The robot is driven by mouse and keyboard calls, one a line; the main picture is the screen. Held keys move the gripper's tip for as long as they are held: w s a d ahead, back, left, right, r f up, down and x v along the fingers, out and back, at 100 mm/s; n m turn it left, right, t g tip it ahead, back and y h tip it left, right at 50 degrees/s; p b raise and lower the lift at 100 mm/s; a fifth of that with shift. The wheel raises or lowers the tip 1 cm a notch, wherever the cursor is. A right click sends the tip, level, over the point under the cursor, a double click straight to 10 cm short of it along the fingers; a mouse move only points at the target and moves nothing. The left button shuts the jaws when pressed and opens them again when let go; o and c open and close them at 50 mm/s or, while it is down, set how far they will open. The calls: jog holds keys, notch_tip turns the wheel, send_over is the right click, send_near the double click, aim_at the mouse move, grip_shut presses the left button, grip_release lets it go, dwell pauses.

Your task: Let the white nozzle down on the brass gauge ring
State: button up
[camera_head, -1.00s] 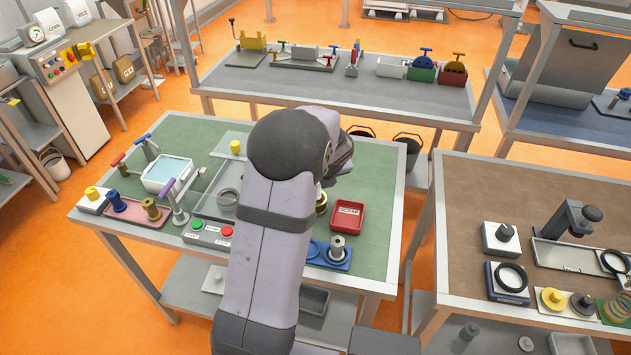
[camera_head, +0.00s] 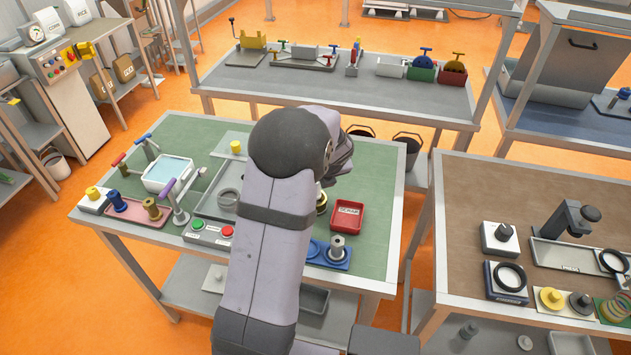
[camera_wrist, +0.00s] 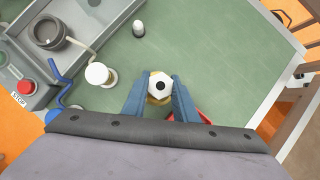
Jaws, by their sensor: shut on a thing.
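My gripper (camera_wrist: 160,80) has two blue fingers, shut on the white nozzle (camera_wrist: 166,82), a six-sided piece with a dark round hole in its middle. The nozzle is seen nearly end-on in the wrist view. The brass gauge ring (camera_wrist: 157,100) shows as a gold edge just below the nozzle, between the fingers, mostly hidden by it. I cannot tell whether the two touch. In the head view my arm hides the gripper and nozzle; some brass (camera_head: 321,203) shows at the arm's right edge.
A red bin (camera_head: 347,217) stands close to the right of the brass. A blue tray (camera_head: 338,262) with a metal post is in front. A button box (camera_head: 208,234) and a grey tray lie left.

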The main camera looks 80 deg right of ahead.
jog(key=shift+f+b, duration=0.5)
jog(key=shift+f, duration=0.3)
dwell(1.3)
jog(key=o, duration=1.7)
jog(key=shift+r+p, duration=0.15)
jog(key=shift+p, duration=0.25)
jog(key=shift+r+p, duration=3.4)
jog(key=shift+p, duration=0.3)
